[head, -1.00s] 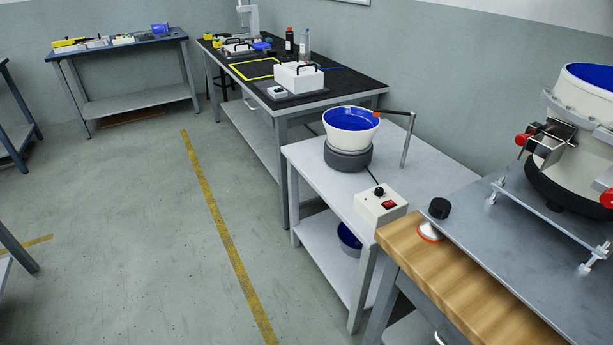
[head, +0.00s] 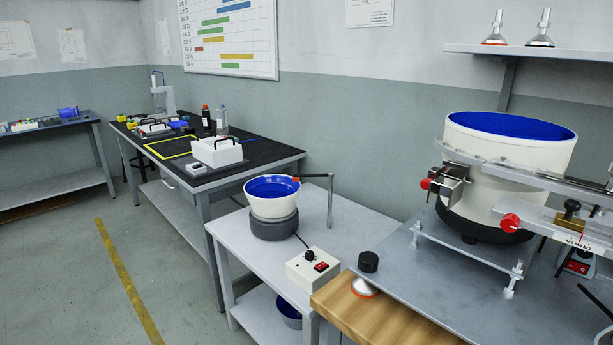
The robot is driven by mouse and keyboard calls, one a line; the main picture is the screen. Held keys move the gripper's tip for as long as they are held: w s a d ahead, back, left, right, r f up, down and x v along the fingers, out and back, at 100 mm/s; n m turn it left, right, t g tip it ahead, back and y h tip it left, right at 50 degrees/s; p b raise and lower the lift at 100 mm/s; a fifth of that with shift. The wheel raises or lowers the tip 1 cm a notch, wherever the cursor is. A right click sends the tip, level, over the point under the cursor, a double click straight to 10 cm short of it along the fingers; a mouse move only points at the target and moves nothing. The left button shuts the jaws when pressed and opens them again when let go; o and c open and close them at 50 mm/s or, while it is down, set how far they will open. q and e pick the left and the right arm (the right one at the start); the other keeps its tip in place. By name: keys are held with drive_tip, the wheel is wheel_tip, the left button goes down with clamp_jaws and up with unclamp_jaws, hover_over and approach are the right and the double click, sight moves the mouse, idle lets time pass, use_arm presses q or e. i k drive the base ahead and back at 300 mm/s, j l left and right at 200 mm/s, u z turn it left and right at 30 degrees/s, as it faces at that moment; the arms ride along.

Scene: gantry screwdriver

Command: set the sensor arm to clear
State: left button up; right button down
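A thin grey bent arm (head: 331,200) stands on the small light table at the right of a small bowl feeder (head: 272,197). Its horizontal part reaches left, and its orange tip is at or over the bowl's right rim; I cannot tell whether they touch. This looks like the sensor arm, but no label confirms it. The bowl is white with a blue inside, on a dark grey round base. A control box (head: 313,268) with a black knob and a red switch sits in front of it. Neither of my grippers is in view.
A large white bowl feeder (head: 508,180) with red knobs and metal rails stands on a grey plate at the right. A wooden bench edge (head: 370,318) is at the front. A black-topped workbench (head: 262,157) holds tools farther back. The floor at the left is clear.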

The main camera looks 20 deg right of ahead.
sight(313, 175)
drive_tip(key=i+j+z, duration=0.15)
drive_tip(key=j, duration=0.2)
drive_tip(key=i+j+z, duration=0.3)
drive_tip(key=j, duration=0.4)
drive_tip(key=i+j+z, duration=0.2)
drive_tip(key=j, duration=0.2)
drive_tip(key=i+j+z, duration=0.15)
drive_tip(key=j, duration=0.3)
